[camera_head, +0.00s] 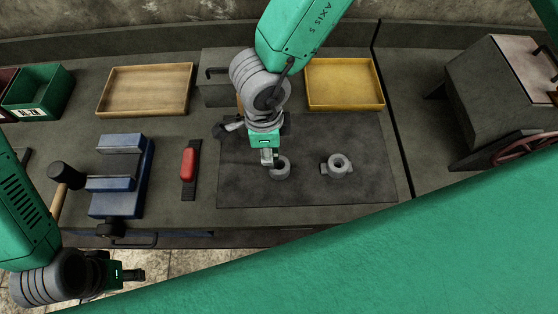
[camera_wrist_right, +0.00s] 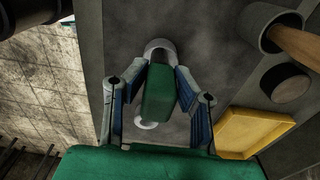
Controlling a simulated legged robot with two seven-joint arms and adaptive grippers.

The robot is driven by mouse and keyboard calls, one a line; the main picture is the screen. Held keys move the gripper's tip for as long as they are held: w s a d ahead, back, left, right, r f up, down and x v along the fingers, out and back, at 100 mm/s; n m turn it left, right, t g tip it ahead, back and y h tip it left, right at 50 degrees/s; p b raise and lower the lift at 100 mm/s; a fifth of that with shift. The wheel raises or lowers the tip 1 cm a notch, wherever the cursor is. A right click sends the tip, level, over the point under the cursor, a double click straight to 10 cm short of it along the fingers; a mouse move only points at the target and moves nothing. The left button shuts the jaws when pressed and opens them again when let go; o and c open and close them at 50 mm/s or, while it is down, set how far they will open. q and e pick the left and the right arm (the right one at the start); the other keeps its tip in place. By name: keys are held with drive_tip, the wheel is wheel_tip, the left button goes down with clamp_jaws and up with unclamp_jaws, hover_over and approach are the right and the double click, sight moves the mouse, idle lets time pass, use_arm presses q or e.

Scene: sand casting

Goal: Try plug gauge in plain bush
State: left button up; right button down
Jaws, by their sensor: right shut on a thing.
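My right gripper (camera_head: 268,158) reaches down over the dark mat, close to the left grey ring-shaped bush (camera_head: 280,168). In the right wrist view its blue-padded fingers are closed on a green block-like piece (camera_wrist_right: 158,92), seemingly the plug gauge's handle. The left bush (camera_wrist_right: 160,47) shows just past the far end of this piece; whether they touch or anything is inside the bore I cannot tell. A second grey bush (camera_head: 339,163), with a small block at its side, lies apart to the right. My left gripper (camera_head: 132,275) is low at the left, away from both; its fingers are too small to read.
The dark mat (camera_head: 230,190) has free room at its front. A blue vise-like fixture (camera_head: 118,185), a mallet (camera_head: 65,175) and a red-handled tool (camera_head: 188,163) are left. Wooden (camera_head: 150,65) and yellow (camera_head: 384,104) trays stand behind. A grey machine (camera_head: 485,105) is right.

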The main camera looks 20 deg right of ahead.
drive_tip(key=shift+a, duration=0.4)
drive_tip(key=shift+d+f, duration=0.1)
drive_tip(key=shift+d, duration=0.4)
drive_tip(key=shift+d+p, duration=0.35)
drive_tip(key=shift+d, duration=0.75)
drive_tip(key=shift+a, duration=0.15)
drive_tip(key=shift+a, duration=0.5)
drive_tip(key=shift+d, duration=0.3)
drive_tip(key=shift+a+f, duration=0.2)
drive_tip(key=shift+f, duration=0.1)
